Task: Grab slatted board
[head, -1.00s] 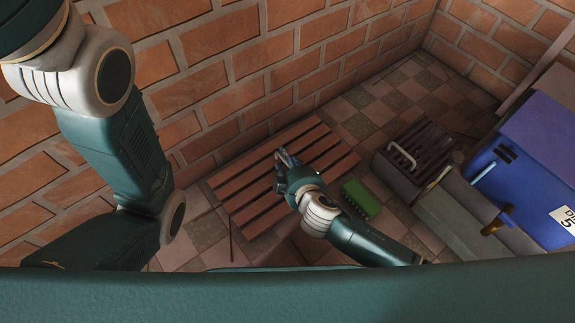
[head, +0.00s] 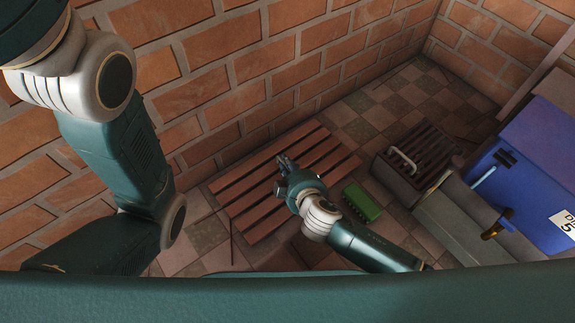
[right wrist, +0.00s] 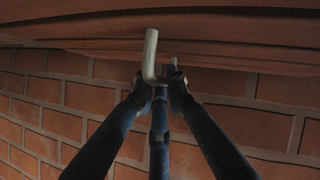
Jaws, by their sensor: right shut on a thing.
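The slatted board (head: 321,145), reddish-brown with parallel slats, lies at the foot of the brick wall in the head view. My right gripper (head: 282,162) is over its middle. In the right wrist view, brown slats (right wrist: 230,30) run across the top, and a pale bent handle (right wrist: 150,52) stands out beside them. The fingers of my right gripper (right wrist: 160,82) are closed around the lower end of this handle. The exact contact is partly hidden by the fingers. My left arm shows at the left of the head view, but its gripper is out of the picture.
A green block (head: 362,202) lies right of the board. Beyond it stand a dark slatted box (head: 425,150) with a pale handle, a grey bench-like unit (head: 450,215) and a blue box (head: 540,170). Checkered tile floor (head: 385,110) is free behind.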

